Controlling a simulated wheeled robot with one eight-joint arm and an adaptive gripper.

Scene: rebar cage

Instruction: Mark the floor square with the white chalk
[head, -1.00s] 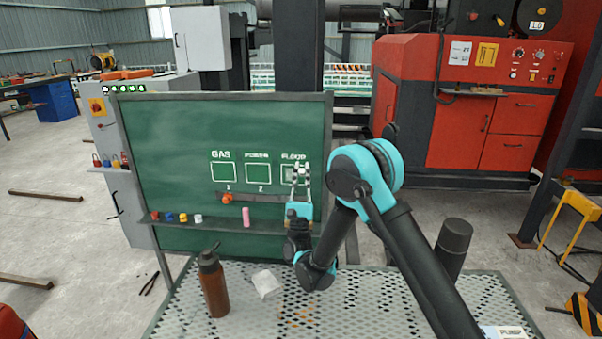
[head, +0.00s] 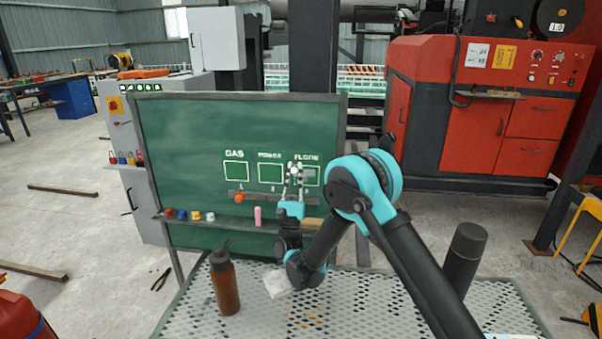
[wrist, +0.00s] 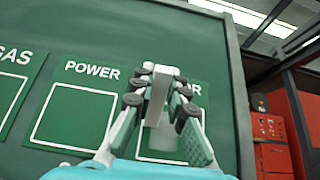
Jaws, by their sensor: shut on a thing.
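The green board (head: 190,150) carries three outlined squares labelled GAS, POWER and what reads as FLOOR. The floor square (head: 312,177) is the rightmost; in the wrist view it (wrist: 160,158) is partly hidden by my fingers. A pale patch shows inside it, but I cannot tell whether it is a chalk mark. My gripper (head: 294,172) is at the square's left edge, in front of the board. In the wrist view my gripper (wrist: 156,88) is shut on the white chalk (wrist: 157,97), which lies between its fingers. I cannot tell whether the chalk touches the board.
The board's ledge (head: 230,224) holds several coloured pieces and a pink stick (head: 258,216). An orange knob (head: 239,197) is under the squares. A brown bottle (head: 225,285) and a white crumpled thing (head: 277,284) are on the perforated table (head: 190,325). A dark cylinder (head: 464,258) stands right.

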